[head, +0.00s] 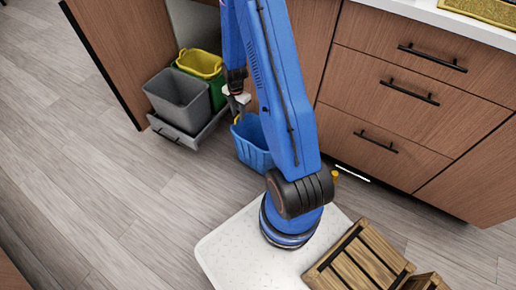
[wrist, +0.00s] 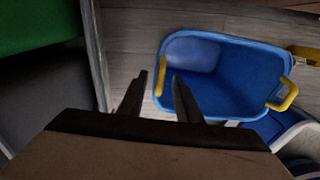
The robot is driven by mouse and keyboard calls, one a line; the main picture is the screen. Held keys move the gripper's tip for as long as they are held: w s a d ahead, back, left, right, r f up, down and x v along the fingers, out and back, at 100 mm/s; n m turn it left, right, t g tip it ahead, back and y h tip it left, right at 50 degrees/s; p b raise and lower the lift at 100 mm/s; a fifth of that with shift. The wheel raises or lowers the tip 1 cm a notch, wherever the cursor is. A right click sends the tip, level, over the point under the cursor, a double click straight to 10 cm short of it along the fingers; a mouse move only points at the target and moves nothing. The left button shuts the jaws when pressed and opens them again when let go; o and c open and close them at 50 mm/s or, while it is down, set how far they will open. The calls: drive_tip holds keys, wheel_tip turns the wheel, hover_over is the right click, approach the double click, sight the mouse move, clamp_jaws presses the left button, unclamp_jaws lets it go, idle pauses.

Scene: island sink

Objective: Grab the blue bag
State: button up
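The blue bag (head: 254,147) looks like an open, empty blue tub with ribbed sides. It stands on the floor in front of the drawers, partly behind my arm in the head view. In the wrist view the blue bag (wrist: 222,80) shows its open top, with a yellow handle (wrist: 160,77) at its left end and another at its right end. My gripper (wrist: 160,78) is open, its two dark fingers apart. The left yellow handle shows between the fingertips. Whether the fingers are level with it or above it, I cannot tell. My gripper (head: 238,101) is above the bag's left end in the head view.
A grey bin (head: 178,98) and a green bin with a yellow bag (head: 201,64) stand on a pulled-out drawer left of the blue bag. Wooden drawers (head: 400,95) rise behind it. A wooden crate (head: 362,262) is at the lower right. The floor at left is clear.

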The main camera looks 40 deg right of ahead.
drive_tip(key=shift+f, duration=0.85)
drive_tip(key=shift+c, duration=0.7)
clamp_jaws()
drive_tip(key=shift+r, duration=0.1)
